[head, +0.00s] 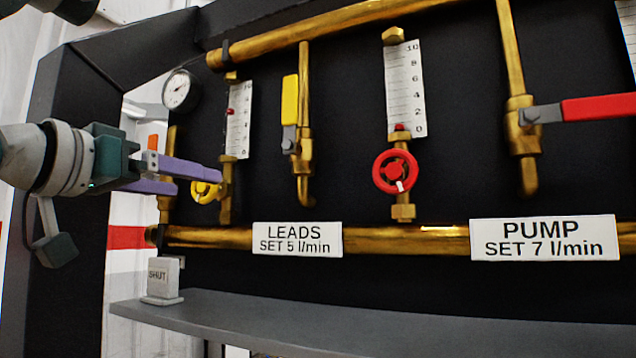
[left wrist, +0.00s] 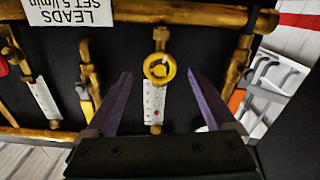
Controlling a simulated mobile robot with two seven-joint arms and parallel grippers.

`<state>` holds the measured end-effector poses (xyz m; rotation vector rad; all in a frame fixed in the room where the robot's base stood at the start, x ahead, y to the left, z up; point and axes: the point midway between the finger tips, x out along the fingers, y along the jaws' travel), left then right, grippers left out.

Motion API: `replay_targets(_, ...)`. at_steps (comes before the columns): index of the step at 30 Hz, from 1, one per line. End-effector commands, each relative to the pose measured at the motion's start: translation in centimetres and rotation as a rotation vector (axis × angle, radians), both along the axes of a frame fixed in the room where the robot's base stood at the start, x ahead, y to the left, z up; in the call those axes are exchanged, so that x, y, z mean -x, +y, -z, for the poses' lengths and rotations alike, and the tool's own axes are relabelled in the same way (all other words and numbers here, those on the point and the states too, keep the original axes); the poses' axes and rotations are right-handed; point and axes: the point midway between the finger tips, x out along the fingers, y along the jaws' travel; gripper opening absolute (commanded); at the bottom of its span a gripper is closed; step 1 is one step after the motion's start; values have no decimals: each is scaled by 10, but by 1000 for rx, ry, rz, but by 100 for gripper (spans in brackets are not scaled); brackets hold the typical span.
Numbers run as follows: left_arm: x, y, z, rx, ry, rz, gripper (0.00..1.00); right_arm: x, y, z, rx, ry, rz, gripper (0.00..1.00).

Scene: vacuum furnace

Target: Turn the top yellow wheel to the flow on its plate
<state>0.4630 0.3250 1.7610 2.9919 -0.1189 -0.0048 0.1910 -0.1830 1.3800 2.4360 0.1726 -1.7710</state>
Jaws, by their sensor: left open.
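The yellow wheel (head: 203,192) sits low on the left flow meter, partly hidden behind my left gripper's fingers. It shows whole in the left wrist view (left wrist: 159,69). My left gripper (head: 218,181) is open, with its purple fingers pointing at the wheel. In the left wrist view the fingertips (left wrist: 160,74) stand on either side of the wheel, with gaps and no visible contact. The meter's white scale (head: 240,120) has a red float (head: 230,112) in its upper half; its exact reading is too small to tell. The plate (head: 297,238) reads LEADS SET 5 l/min. My right gripper is not in view.
A yellow-handled valve (head: 290,100) stands right of the left meter.

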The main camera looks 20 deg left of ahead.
Motion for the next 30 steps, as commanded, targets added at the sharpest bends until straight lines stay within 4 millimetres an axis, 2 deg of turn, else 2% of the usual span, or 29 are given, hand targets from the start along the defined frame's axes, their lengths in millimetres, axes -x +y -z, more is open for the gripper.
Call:
replay_targets(1, -11, 1, -11, 9, 1, -2, 89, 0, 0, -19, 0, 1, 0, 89)
replay_targets(3, -25, -2, -10, 6, 2, -1, 89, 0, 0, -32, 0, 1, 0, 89)
replay_targets(8, -51, -5, -7, 3, 3, -1, 89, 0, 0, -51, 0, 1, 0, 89)
replay_targets(12, -65, -4, -4, 1, 2, -2, 89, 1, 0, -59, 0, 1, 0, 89)
replay_targets(18, -73, -6, 0, -2, 3, -1, 89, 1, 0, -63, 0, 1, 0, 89)
replay_targets(25, -74, -6, 1, -3, 3, -1, 89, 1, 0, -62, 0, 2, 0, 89)
replay_targets(30, -73, -6, 1, -2, 3, -1, 71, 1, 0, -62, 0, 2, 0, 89)
